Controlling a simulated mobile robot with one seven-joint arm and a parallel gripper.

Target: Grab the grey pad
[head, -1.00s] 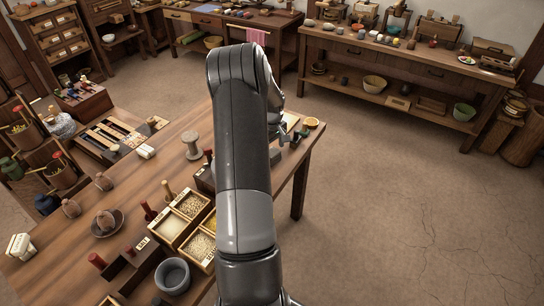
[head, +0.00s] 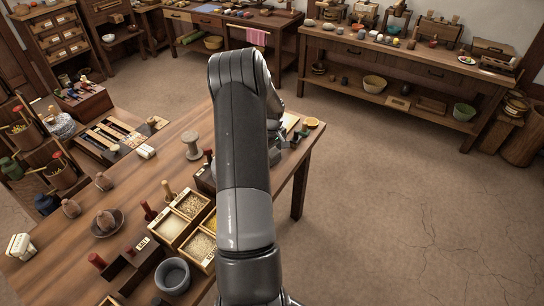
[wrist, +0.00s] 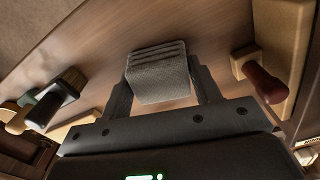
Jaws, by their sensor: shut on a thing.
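The grey pad (wrist: 160,80) is a soft-looking grey block with several ridges along its far edge. In the wrist view it sits between the two dark fingers of my gripper (wrist: 160,72), which is shut on it. The brown wooden table top (wrist: 215,40) shows behind it; I cannot tell if the pad touches the table. In the head view my arm hides the pad and most of my gripper, at the table's far right end.
In the wrist view, a dark red-handled tool (wrist: 262,82) lies right and a black-tipped piece (wrist: 50,100) left. In the head view, grain boxes (head: 185,225), a grey bowl (head: 172,275) and a spool (head: 193,146) crowd the table. Floor at right is clear.

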